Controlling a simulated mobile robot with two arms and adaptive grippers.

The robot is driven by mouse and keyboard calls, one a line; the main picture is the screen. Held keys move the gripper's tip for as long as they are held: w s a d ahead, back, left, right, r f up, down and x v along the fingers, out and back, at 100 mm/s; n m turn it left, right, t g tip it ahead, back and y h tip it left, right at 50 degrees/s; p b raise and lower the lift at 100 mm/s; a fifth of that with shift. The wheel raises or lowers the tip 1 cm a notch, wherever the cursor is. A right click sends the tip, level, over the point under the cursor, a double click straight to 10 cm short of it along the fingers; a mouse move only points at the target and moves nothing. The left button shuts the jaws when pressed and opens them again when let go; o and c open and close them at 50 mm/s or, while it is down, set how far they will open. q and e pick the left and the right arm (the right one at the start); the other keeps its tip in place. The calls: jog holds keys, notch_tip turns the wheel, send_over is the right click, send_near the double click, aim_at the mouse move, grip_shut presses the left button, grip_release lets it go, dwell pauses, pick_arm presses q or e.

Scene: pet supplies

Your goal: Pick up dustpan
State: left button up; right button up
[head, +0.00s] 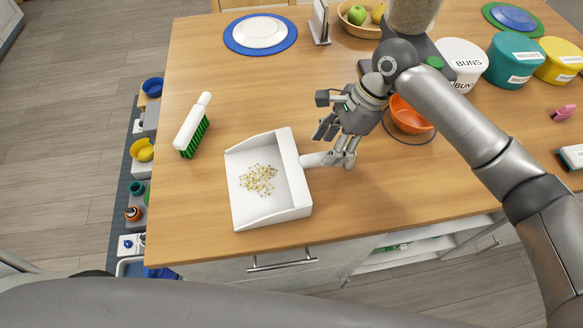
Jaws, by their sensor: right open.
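A white dustpan (291,176) lies on the wooden table near its front edge. Small yellowish and dark bits (258,180) are scattered in its pan. Its short handle (316,160) points right. My right gripper (337,147) is open at the outer end of the handle, with its fingers close to it. I cannot tell whether they touch it, as the fingers partly cover the handle's end. My left gripper is not in view.
A white brush with green bristles (194,126) lies left of the dustpan. An orange bowl (411,116) stands just behind my right gripper. Canisters, including a white BUNS one (463,58), stand at the right. The table left of the dustpan's front is clear.

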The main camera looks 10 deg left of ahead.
aim_at(320, 156)
jog(key=x, duration=0.2)
jog(key=p+x, duration=0.1)
jog(key=x, duration=0.1)
jog(key=shift+s+a, duration=0.25)
jog(key=shift+a, duration=0.1)
jog(key=shift+f, duration=0.3)
jog(key=shift+a+f, duration=0.1)
jog(key=shift+w, duration=0.1)
jog(key=shift+c, duration=1.5)
jog(key=c, duration=0.5)
grip_shut()
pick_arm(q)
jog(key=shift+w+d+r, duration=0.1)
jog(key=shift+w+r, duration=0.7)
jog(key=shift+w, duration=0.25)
